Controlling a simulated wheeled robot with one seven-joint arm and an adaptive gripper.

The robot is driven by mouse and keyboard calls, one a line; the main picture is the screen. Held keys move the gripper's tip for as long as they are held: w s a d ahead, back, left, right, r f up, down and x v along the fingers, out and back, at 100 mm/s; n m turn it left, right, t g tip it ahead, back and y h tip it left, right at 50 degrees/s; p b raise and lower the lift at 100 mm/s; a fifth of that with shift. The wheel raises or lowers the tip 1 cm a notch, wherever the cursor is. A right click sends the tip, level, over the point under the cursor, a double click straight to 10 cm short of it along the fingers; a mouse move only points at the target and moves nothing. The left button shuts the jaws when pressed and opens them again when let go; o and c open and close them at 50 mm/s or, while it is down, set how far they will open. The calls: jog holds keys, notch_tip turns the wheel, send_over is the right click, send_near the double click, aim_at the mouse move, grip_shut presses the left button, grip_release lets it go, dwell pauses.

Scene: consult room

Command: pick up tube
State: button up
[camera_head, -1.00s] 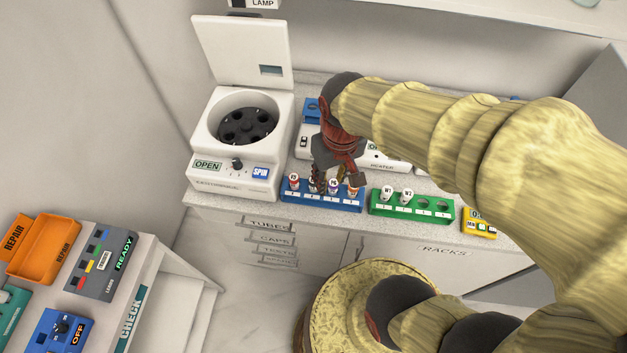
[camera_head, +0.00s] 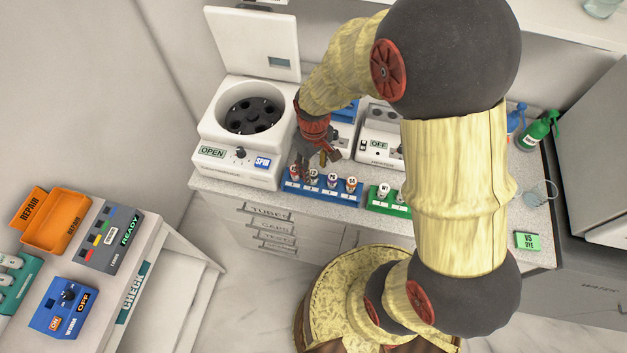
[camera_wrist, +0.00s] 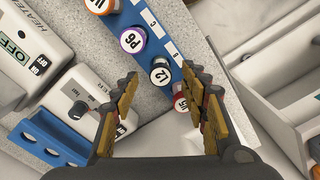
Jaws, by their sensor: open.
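A blue rack (camera_head: 322,194) on the counter holds a row of upright capped tubes. In the wrist view they are an orange-capped tube (camera_wrist: 101,5), the purple-capped P6 tube (camera_wrist: 131,40), the dark-capped L2 tube (camera_wrist: 160,75) and a red-capped tube (camera_wrist: 181,103). The red-capped tube is partly hidden by my right finger. My gripper (camera_head: 317,166) is over the left part of the rack. In the wrist view my gripper (camera_wrist: 160,76) is open, with the L2 cap showing between its fingertips. Contact cannot be told.
An open-lidded centrifuge (camera_head: 239,135) stands left of the rack. A green rack (camera_head: 381,199) is to the right, partly behind my arm. A heater (camera_head: 380,142) stands behind. A beaker (camera_head: 541,192) and green bottle (camera_head: 537,132) are at the right. The bench at left holds an orange repair bin (camera_head: 57,222).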

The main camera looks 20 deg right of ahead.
aim_at(313, 172)
jog(key=shift+a+f, duration=0.1)
jog(key=shift+f, duration=1.9)
jog(key=shift+c, duration=0.9)
jog(key=c, duration=0.9)
